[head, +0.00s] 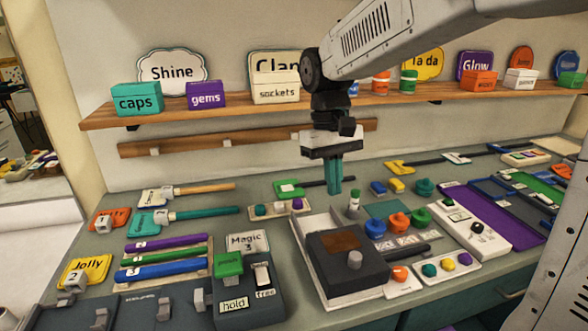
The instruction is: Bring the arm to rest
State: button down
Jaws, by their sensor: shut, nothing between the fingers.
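My gripper (335,176) is in the head view, right of the middle, pointing straight down above the workbench (220,228). Its teal fingers are shut with nothing between them. The fingertips hang in the air over the far end of a white tray (307,240). That tray holds a dark box with a brown patch and a grey knob (355,259). The arm reaches in from the upper right and crosses in front of the shelf, covering part of a sign there.
A shelf (215,108) with signs and small boxes runs behind the arm. A control box (245,287) with a green block and a white switch sits front left. The bench is crowded.

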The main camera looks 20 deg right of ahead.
jog(key=s+d+m+t, duration=0.1)
jog(key=s+d+t, duration=0.1)
jog(key=s, duration=0.8)
jog(key=s+d+t, duration=0.2)
jog(key=s, duration=0.8)
jog(key=shift+s+d+f+m, duration=0.3)
jog(key=shift+s+f+m, duration=0.1)
jog(key=shift+f, duration=0.05)
